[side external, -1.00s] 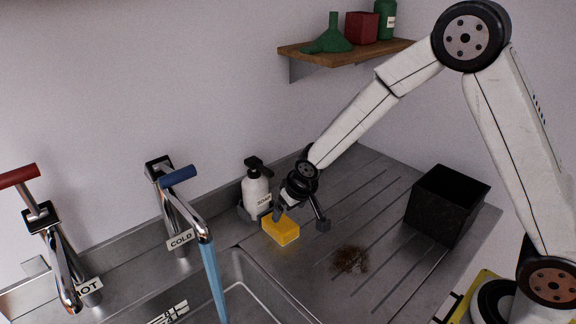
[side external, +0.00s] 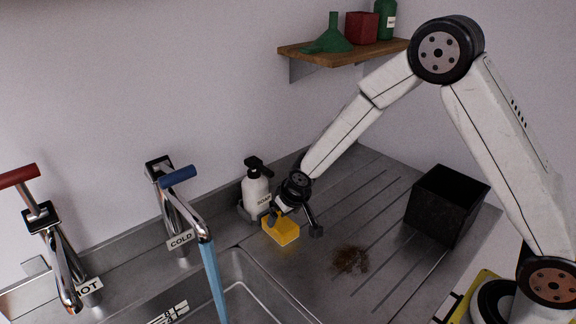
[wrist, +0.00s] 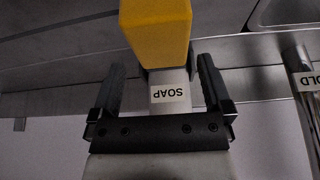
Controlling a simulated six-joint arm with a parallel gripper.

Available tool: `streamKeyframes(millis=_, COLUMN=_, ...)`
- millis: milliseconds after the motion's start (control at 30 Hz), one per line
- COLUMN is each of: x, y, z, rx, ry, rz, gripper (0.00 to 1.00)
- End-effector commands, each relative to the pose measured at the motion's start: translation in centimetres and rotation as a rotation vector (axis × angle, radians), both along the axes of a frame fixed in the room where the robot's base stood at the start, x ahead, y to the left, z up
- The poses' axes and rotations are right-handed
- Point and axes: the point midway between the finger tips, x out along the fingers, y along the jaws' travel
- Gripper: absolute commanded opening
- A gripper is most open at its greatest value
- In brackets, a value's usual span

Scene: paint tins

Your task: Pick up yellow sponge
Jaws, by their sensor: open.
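The yellow sponge (side external: 283,231) lies on the steel drainboard, just in front of the white soap bottle. In the wrist view the sponge (wrist: 157,30) shows at the top middle, beyond the open jaws and cut off by the frame edge. My gripper (side external: 295,228) is open and low over the sponge, with one finger in front of its back left part and the other past its right side. In the wrist view my gripper (wrist: 160,82) has its fingers spread wide with nothing held. Whether a finger touches the sponge I cannot tell.
The soap bottle (side external: 257,190) stands close behind the sponge. A running cold tap (side external: 182,205) and a sink (side external: 245,285) are at the left. A brown stain (side external: 350,260) marks the drainboard (side external: 375,205). A black bin (side external: 446,207) stands at the right.

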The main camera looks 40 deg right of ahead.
Motion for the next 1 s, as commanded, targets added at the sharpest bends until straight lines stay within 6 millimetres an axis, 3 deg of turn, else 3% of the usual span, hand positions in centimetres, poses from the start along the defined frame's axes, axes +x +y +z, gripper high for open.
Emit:
streamKeyframes(millis=600, x=1.6, y=0.0, z=-4.4, rx=0.000, ry=0.001, rz=0.000, gripper=1.00)
streamKeyframes(millis=1000, x=1.8, y=0.0, z=-4.8, rx=0.001, ry=0.001, rz=0.000, gripper=1.00)
